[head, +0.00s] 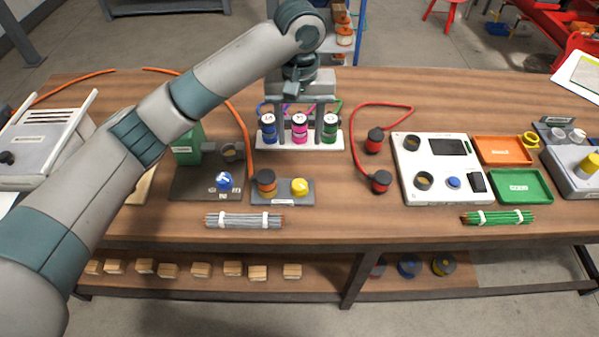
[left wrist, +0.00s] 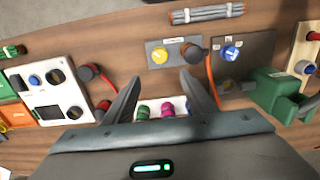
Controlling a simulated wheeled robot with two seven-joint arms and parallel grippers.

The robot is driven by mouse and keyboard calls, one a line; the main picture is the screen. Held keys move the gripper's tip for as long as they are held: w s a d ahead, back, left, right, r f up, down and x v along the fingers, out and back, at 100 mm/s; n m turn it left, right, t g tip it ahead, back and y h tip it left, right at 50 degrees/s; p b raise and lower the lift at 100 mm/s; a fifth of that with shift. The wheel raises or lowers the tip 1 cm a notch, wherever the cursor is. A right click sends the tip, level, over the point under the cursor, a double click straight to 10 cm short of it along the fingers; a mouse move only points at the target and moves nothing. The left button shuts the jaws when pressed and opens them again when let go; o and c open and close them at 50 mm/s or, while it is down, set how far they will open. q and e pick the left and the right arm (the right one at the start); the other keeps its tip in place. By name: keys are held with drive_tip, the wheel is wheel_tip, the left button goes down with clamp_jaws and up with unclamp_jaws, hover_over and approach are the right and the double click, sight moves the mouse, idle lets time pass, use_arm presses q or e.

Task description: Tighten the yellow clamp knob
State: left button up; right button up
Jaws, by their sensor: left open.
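The yellow clamp knob (head: 299,186) sits on a small grey plate (head: 283,198) near the front of the bench, to the right of an orange and black connector (head: 265,183). The left wrist view also shows the yellow knob (left wrist: 160,55), just beyond the fingertips. My left gripper (head: 300,137) is open and points down over the bench behind the knob, in front of a rack of coloured connectors. My right gripper does not show.
A white rack (head: 260,142) holds blue, pink and green connectors. A grey cable bundle (head: 243,221) lies in front. A red hose (head: 354,128) and white panel (head: 410,195) are right.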

use_arm(q)
drive_tip(key=p, duration=0.3)
approach(299, 184)
wheel_tip(299, 184, down, 8)
drive_tip(key=shift+f, duration=0.15)
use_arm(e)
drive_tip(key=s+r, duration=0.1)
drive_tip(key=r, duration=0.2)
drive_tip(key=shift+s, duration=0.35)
use_arm(q)
drive_tip(key=shift+c, duration=0.6)
drive_tip(key=c, duration=0.9)
